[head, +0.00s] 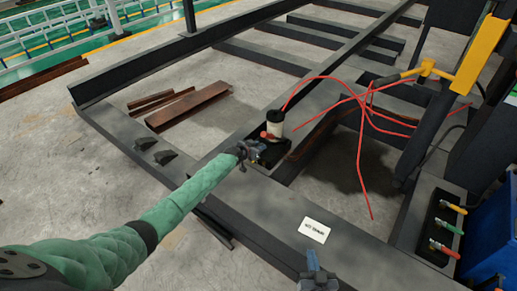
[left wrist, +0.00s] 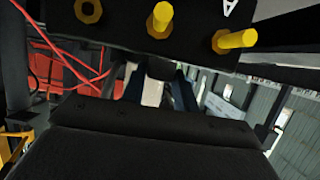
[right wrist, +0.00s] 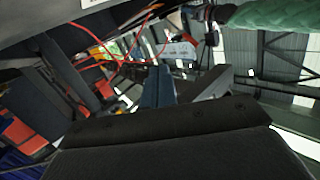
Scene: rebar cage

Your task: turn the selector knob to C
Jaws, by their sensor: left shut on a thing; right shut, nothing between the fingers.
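The dark selector knob (left wrist: 160,69) shows in the left wrist view below a black panel (left wrist: 125,35) with yellow bolt-like parts and a white letter A. My left gripper, with blue fingers, is shut on the knob, one finger at each side. In the head view my left gripper (head: 255,152) is at the black box (head: 273,156) on the steel frame, and it hides the knob there. The knob's pointing direction cannot be told. My right gripper (head: 315,268) is shut and empty at the bottom of the head view; its blue fingers also show in the right wrist view (right wrist: 157,88).
A white card (head: 314,230) with small print lies on the beam. A white canister (head: 275,123) and a red part stand by the box. Red cables (head: 359,150) loop to the right. A valve panel (head: 440,235) and blue box (head: 490,240) are at the right.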

